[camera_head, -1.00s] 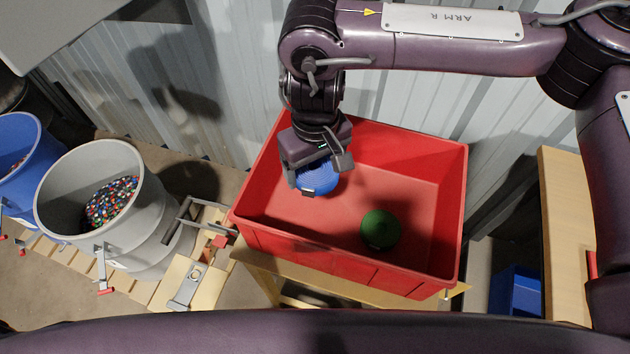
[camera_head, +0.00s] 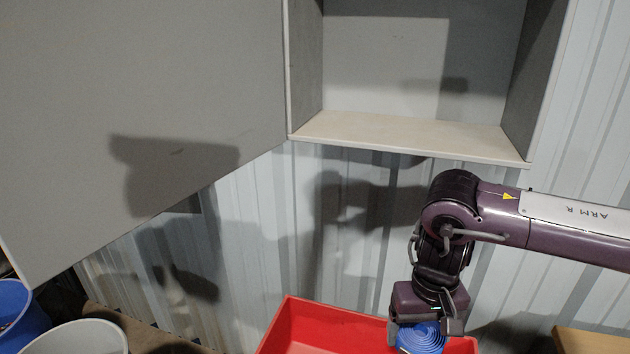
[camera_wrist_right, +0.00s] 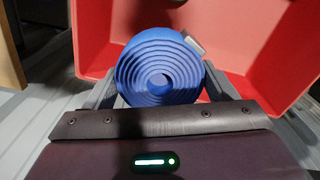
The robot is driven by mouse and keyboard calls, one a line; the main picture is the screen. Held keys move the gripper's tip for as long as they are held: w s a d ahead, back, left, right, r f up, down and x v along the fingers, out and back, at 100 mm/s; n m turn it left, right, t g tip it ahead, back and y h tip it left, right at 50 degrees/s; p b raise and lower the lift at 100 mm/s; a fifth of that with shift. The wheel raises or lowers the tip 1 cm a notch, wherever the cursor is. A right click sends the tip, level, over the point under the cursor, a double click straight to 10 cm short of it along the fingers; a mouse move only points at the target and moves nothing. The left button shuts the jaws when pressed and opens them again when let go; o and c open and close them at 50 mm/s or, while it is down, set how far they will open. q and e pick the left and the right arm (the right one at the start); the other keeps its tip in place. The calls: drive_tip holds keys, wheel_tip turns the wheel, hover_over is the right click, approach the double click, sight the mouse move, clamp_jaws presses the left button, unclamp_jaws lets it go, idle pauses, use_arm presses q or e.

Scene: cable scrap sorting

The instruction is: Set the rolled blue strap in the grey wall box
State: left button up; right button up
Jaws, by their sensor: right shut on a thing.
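The rolled blue strap (camera_head: 421,338) is a flat coil held by my right gripper (camera_head: 424,330) over the red crate's back edge. The right wrist view shows the coil (camera_wrist_right: 150,68) between the two fingers, with a small grey tag at its upper right. My right gripper is shut on it. The grey wall box (camera_head: 385,60) is on the wall above, up and left of the gripper. Its front is open, its door (camera_head: 130,110) is swung out to the left, and its pale floor (camera_head: 400,134) looks empty. My left gripper is not in view.
The red crate (camera_head: 310,325) is below the gripper; its front is cut off by the picture. A white-grey bin (camera_head: 80,340) and a blue bin (camera_head: 20,320) stand at the lower left. A wooden surface (camera_head: 590,342) is at the lower right. Corrugated wall lies behind.

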drive_tip(key=shift+d, duration=0.45)
drive_tip(key=s+a+n, duration=0.2)
drive_tip(key=a, duration=0.7)
drive_tip(key=s+a+n, duration=0.3)
drive_tip(key=a, duration=0.7)
drive_tip(key=shift+f+n, duration=0.3)
drive_tip(key=shift+a, duration=0.1)
